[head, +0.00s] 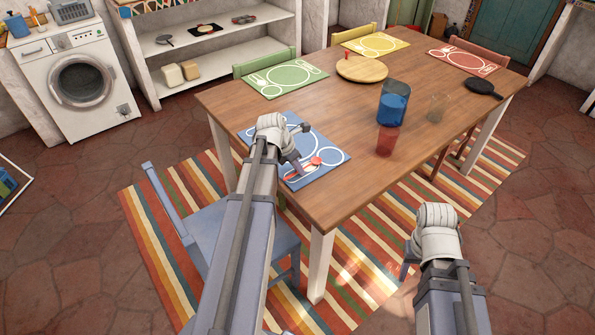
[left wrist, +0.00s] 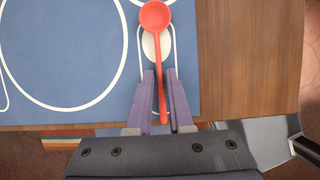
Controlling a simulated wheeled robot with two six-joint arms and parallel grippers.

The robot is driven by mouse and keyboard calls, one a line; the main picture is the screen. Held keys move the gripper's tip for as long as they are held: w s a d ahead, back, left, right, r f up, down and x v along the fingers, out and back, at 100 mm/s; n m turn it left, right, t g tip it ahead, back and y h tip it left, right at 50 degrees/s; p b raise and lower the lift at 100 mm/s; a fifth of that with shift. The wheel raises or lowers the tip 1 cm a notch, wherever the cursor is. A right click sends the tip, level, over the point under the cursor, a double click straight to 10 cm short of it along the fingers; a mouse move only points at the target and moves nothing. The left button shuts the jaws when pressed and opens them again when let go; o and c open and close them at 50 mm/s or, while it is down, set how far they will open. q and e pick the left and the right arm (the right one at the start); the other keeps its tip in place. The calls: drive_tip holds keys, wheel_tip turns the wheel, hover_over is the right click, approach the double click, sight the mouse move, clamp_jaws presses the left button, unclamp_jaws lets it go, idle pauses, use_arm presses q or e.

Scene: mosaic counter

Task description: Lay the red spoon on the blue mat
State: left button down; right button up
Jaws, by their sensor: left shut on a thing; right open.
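The red spoon (head: 316,161) is over the near right part of the blue mat (head: 329,141), above a printed white spoon outline. In the left wrist view the spoon (left wrist: 155,16) has its bowl pointing away from me, over the mat (left wrist: 60,60). My left gripper (head: 299,170) is shut on the spoon's handle; its fingers (left wrist: 162,82) flank the handle in the left wrist view. I cannot tell whether the spoon touches the mat. My right gripper (head: 408,268) is open, low beside the table's near right side, partly hidden by its own wrist.
A blue chair (head: 245,235) stands at the near left side.

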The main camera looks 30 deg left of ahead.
use_arm(q)
drive_tip(key=shift+f, duration=0.15)
drive_tip(key=c, duration=0.8)
unclamp_jaws()
drive_tip(key=shift+r, duration=0.2)
drive_tip(key=shift+s+r+p, duration=0.15)
drive_tip(key=shift+r+p, duration=0.35)
drive_tip(key=p+v, duration=1)
drive_tip(key=v, duration=0.1)
drive_tip(key=shift+s, duration=0.1)
